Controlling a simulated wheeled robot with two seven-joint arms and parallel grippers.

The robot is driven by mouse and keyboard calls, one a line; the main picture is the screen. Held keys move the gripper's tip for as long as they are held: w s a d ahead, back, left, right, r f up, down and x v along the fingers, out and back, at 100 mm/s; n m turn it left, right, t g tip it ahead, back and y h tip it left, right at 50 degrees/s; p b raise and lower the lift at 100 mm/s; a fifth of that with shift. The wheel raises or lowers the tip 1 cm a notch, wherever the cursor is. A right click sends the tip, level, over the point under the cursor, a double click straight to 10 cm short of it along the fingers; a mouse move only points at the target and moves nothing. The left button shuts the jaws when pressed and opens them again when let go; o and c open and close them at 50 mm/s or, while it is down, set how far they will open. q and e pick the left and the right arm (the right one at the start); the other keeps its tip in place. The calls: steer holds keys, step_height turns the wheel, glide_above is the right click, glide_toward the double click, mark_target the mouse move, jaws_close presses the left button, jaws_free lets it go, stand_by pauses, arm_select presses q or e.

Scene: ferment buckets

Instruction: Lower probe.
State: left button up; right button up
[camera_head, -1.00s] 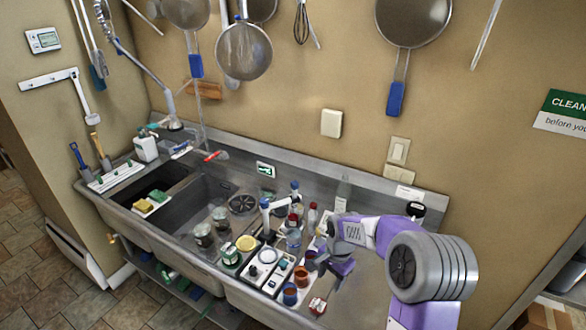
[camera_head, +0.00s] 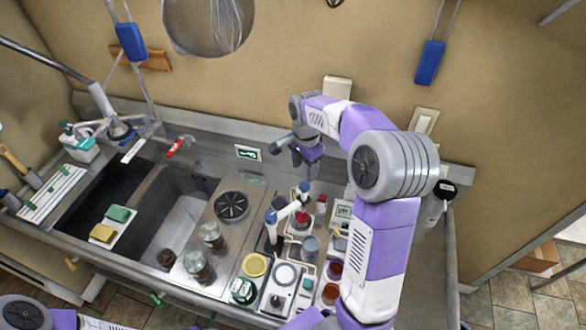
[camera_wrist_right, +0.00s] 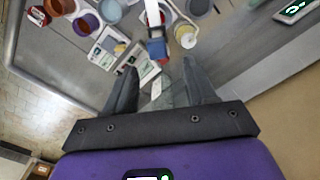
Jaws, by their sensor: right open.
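A blue-and-white jointed holder arm (camera_head: 287,211), which looks like the probe's stand, rises among the bench items right of the sink. A bottle with red in it (camera_head: 300,222) is beside or below the holder; I cannot make out the probe tip. A white meter with a small screen (camera_head: 342,212) sits to the right. My right gripper (camera_head: 304,160) hangs behind and above the holder, near the back wall, empty. In the right wrist view its two fingers are apart, with the blue holder end (camera_wrist_right: 157,48) just beyond them. My left gripper is not in view.
A small red-capped bottle (camera_head: 321,205) stands close to the holder. Jars (camera_head: 212,236), a yellow dish (camera_head: 255,265) and red-brown cups (camera_head: 331,293) crowd the counter's front. A black-topped canister (camera_head: 436,204) stands at the right. The backsplash (camera_head: 225,130) is close behind the gripper.

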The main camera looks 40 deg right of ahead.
mark_target(305, 184)
steer(key=f, duration=0.7)
steer(key=shift+s, duration=0.3)
jaws_close()
